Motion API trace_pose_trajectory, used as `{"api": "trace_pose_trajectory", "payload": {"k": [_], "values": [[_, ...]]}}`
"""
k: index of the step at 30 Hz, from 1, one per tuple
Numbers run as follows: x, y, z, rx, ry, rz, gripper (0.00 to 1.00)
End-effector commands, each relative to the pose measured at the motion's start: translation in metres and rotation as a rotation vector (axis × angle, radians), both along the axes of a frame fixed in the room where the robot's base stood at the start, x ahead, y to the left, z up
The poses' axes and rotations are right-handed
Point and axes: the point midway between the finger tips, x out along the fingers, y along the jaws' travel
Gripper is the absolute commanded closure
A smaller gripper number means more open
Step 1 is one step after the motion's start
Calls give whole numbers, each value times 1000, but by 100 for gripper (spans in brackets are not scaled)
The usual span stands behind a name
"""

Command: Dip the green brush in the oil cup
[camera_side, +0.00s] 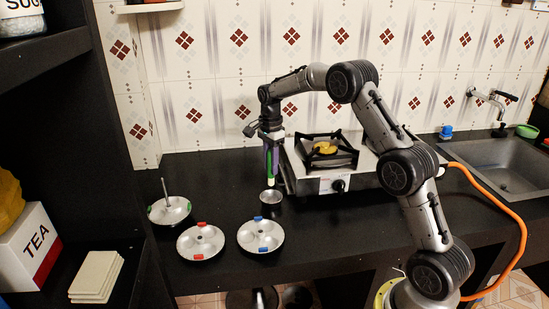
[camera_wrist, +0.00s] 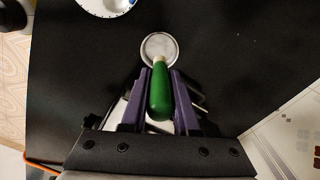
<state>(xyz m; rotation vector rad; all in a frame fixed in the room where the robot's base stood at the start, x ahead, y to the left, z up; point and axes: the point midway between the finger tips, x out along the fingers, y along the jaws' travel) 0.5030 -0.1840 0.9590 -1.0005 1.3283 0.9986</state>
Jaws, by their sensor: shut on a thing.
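The green brush (camera_wrist: 160,95) is held between the purple fingers of my gripper (camera_wrist: 162,88). In the side view the brush (camera_side: 270,182) hangs upright with its pale tip down. My gripper (camera_side: 271,158) is shut on its handle, beside the stove's left edge. The small metal oil cup (camera_side: 270,200) stands on the black counter just below the brush tip. In the wrist view the cup (camera_wrist: 159,45) is a round silver disc beyond the brush's tip. In the side view the tip appears at or just above the cup's rim; I cannot tell whether it is inside.
A gas stove (camera_side: 330,184) with a yellow item (camera_side: 325,148) on its burner stands right of the cup. Round metal dishes with green (camera_side: 172,212), red (camera_side: 190,246) and blue (camera_side: 250,238) marks lie to the left and front. A sink (camera_side: 500,160) is at far right.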

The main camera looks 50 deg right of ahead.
Motion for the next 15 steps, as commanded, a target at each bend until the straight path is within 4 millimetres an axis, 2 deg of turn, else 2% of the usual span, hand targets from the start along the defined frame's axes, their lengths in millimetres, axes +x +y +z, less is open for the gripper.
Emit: {"api": "trace_pose_trajectory", "payload": {"k": [15], "values": [[-1,0,-46,1,3,0,100]]}}
